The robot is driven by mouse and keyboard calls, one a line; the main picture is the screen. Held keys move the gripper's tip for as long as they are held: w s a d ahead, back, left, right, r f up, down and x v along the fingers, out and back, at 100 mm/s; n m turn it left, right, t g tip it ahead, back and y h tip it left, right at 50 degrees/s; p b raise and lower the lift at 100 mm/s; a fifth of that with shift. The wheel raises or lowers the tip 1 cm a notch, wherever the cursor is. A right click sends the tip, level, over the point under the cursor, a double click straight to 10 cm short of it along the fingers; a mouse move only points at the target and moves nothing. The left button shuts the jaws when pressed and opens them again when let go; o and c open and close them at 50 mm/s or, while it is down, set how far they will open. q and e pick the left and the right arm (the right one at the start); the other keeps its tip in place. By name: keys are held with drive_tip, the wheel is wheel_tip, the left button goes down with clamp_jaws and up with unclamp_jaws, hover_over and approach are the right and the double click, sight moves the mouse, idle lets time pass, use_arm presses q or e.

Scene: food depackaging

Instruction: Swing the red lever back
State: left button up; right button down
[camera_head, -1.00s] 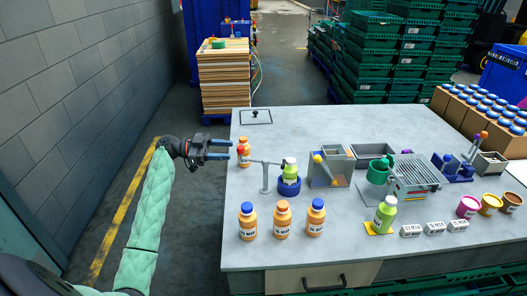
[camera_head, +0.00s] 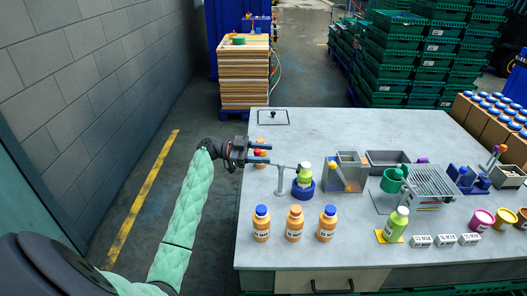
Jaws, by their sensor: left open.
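The red lever's red knob (camera_head: 257,153) shows at the left end of a thin grey arm. The arm joins a grey post (camera_head: 280,182) near the table's left edge and reaches toward a green bottle (camera_head: 305,173) in a blue round holder (camera_head: 303,189). My left gripper (camera_head: 268,153) is open, coming in from the left, with one finger above and one below the red knob in the picture. I cannot tell whether the fingers touch it. An orange bottle (camera_head: 261,166) stands behind, partly hidden by the gripper. My right gripper is not in view.
Several orange bottles (camera_head: 294,225) with coloured caps stand at the front left of the grey table (camera_head: 430,265). A grey bin (camera_head: 345,172) and a wire rack (camera_head: 428,181) stand right of the lever. The table's back left is mostly clear.

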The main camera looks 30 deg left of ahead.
use_arm(q)
drive_tip(key=shift+d, duration=0.1)
clamp_jaws()
idle(0.4)
